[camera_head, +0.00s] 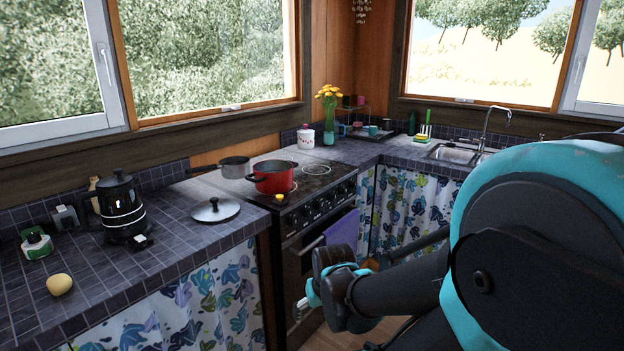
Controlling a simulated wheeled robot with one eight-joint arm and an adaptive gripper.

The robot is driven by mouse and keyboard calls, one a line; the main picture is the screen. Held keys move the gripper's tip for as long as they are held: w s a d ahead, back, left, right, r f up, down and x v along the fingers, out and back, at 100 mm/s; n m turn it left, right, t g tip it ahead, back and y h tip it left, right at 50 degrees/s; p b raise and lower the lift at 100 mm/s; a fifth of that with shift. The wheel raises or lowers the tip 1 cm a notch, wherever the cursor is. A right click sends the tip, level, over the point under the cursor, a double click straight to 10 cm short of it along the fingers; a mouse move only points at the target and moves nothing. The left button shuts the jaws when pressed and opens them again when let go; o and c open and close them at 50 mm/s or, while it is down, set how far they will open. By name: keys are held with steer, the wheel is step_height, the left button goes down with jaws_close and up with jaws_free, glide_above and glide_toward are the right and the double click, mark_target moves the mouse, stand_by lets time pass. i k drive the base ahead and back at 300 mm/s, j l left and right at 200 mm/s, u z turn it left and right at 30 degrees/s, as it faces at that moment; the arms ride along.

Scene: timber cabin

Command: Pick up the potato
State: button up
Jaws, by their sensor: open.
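A pale yellow, rounded potato (60,284) lies on the dark tiled counter at the lower left, near the front edge. My arm hides part of the floor and the right-hand cabinets.
A black kettle (122,207), a green-and-white item (36,243) and a pot lid (215,210) stand on the left counter (150,264). A red pot (273,177) and a grey pan (234,168) sit on the stove. Counter around the potato's right is clear.

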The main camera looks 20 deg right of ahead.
mark_target(60, 283)
steer(key=u, duration=1.45)
